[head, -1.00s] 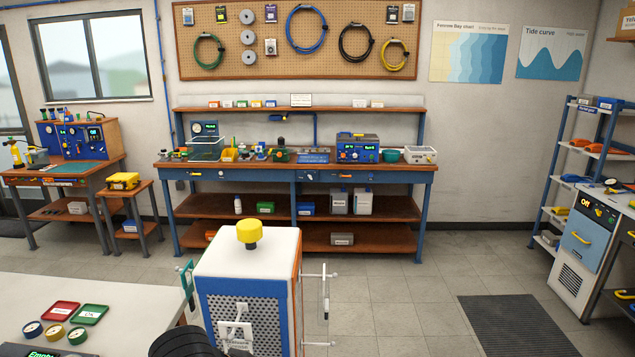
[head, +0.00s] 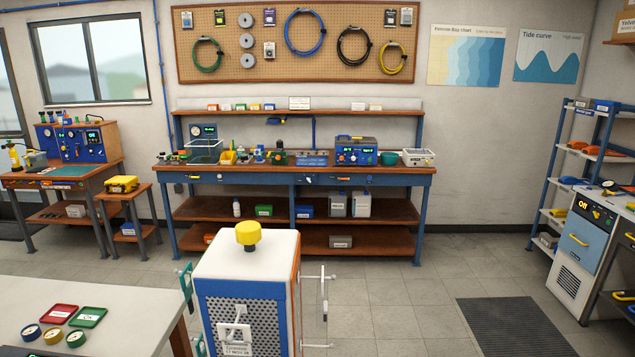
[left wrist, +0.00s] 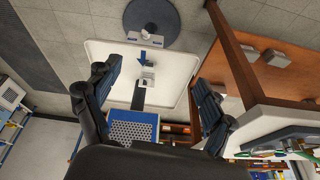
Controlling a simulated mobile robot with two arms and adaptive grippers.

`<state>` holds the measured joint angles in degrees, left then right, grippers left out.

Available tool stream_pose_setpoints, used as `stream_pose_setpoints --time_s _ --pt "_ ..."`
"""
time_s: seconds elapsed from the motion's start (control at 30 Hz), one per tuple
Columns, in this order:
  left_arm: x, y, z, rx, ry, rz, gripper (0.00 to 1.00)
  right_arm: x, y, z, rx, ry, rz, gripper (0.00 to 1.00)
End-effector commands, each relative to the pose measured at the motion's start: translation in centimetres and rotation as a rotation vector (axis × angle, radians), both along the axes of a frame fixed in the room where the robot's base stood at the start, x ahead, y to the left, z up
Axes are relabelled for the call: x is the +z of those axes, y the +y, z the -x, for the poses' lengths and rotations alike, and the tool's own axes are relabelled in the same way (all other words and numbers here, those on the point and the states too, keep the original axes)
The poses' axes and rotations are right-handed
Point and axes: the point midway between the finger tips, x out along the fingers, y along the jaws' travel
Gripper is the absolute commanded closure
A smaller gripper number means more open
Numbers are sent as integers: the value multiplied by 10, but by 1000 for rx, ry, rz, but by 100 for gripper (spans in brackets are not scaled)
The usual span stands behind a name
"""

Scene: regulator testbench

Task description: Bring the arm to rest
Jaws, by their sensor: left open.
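My left gripper (left wrist: 150,98) is open in the left wrist view. Its two dark fingers stand wide apart, with nothing held between them. In the head view neither gripper nor any arm link shows now. My right gripper is in neither view.
A long workbench (head: 250,171) stands along the back wall. A wooden shelf (left wrist: 275,82) shows in the left wrist view. The floor at right (head: 400,290) is clear around a dark mat (head: 515,327).

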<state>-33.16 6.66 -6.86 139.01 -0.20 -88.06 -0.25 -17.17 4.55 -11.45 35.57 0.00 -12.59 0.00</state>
Motion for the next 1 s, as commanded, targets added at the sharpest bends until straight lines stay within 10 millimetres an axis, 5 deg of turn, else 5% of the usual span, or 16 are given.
stream_pose_setpoints --time_s 0.37,0.53,0.8,1.0 --pt "-132 -4 -12 -8 54 -2 18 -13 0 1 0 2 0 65" --pt "-224 -3 2 -13 90 -3 18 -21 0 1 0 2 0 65" --pt "-364 7 71 -26 152 -10 18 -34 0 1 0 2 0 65" --pt "-428 19 137 -36 189 -17 18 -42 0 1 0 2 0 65"
